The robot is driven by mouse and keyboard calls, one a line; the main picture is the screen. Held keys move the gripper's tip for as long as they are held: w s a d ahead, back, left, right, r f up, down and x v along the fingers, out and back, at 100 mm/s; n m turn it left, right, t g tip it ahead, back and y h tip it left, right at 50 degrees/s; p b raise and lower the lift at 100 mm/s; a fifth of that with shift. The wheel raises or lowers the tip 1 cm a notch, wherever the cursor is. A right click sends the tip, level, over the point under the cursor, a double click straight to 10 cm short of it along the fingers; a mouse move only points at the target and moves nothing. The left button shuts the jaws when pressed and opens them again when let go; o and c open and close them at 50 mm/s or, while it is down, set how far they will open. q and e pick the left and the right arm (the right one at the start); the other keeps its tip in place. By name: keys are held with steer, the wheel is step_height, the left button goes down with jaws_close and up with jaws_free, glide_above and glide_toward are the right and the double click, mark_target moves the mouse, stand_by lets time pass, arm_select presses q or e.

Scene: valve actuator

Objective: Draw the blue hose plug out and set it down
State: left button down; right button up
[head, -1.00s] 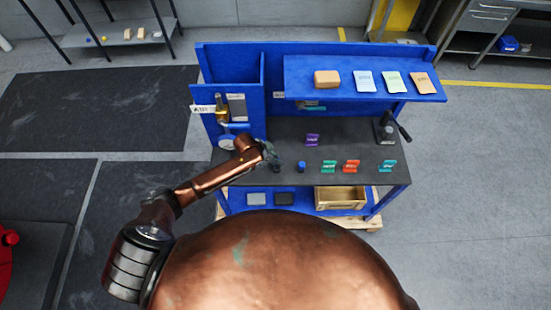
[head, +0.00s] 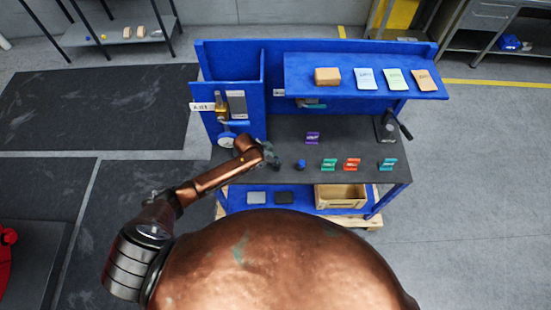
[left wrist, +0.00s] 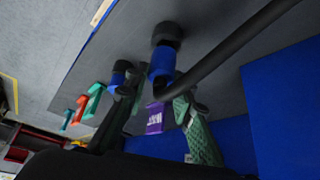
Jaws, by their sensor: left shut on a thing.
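The blue hose plug (left wrist: 161,64) shows in the left wrist view between the two fingers of my left gripper (left wrist: 160,92). A black hose (left wrist: 235,45) runs from its near end to the upper right. A black round part (left wrist: 167,34) adjoins its far end; I cannot tell whether the plug is seated in it. The gripper is shut on the plug. In the head view my left gripper (head: 270,156) is low over the bench top, hiding most of the plug. A second blue piece with black ends (left wrist: 118,76) stands beside it, also visible in the head view (head: 301,165). My right gripper is out of view.
Purple (head: 312,138), green (head: 329,165), red (head: 351,164) and teal (head: 388,164) blocks stand on the dark bench top (head: 360,176). A black lever device (head: 388,128) stands at the right edge. A blue shelf (head: 300,90) overhangs the back. The bench centre has free room.

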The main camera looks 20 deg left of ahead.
arm_select(q)
steer(key=shift+f+b, duration=0.35)
steer(key=shift+f, duration=0.4)
steer(key=c, duration=1.6)
jaws_free()
steer(key=v, duration=1.2)
steer(key=shift+r, duration=0.1)
